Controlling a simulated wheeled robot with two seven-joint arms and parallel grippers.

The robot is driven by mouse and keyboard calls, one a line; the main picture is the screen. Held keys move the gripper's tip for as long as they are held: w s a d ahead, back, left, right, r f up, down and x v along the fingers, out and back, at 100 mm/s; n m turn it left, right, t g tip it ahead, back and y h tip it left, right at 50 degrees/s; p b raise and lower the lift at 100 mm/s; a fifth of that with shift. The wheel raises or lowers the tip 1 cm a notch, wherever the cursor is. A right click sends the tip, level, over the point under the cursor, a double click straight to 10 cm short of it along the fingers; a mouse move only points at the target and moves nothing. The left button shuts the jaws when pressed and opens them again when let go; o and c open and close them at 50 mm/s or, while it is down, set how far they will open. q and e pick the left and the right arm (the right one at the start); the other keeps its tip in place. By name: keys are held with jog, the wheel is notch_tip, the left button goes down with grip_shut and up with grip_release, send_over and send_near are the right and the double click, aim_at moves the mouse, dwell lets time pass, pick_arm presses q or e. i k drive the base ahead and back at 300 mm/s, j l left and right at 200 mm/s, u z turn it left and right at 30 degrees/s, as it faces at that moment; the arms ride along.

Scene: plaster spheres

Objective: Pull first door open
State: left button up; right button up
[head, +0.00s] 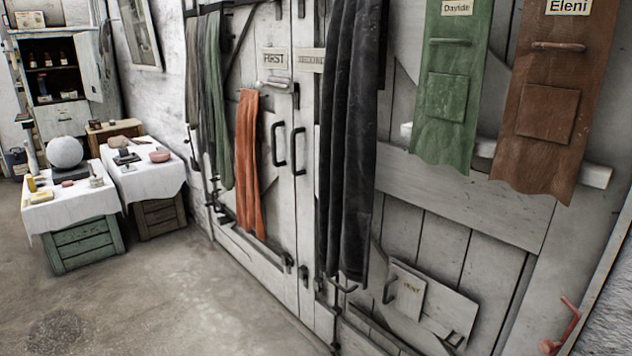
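The first door (262,195) is a white plank door with a sign reading FIRST (275,58). It looks shut. A black pull handle (278,145) is on its right part, and a second black handle (298,151) is close to the right of it. A metal latch or bolt (277,86) lies below the sign. An orange cloth (248,165) hangs on the door, left of the handles. A second sign (311,61) to the right is partly hidden by a dark hanging cloth (350,130). Neither of my grippers is in view.
Green (455,85) and brown (548,100) aprons labelled Davide and Eleni hang at right. Two cloth-covered crates stand at left, one bearing a plaster sphere (65,151). An open cabinet (52,80) is behind. The floor (180,300) before the door is clear.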

aim_at(245, 130)
jog(key=i+u, duration=0.3)
jog(key=i, duration=0.35)
jog(key=i+l+u, duration=0.3)
jog(key=i, duration=0.3)
jog(key=i+j, duration=0.15)
jog(key=i, duration=0.65)
jog(key=i+z, duration=0.9)
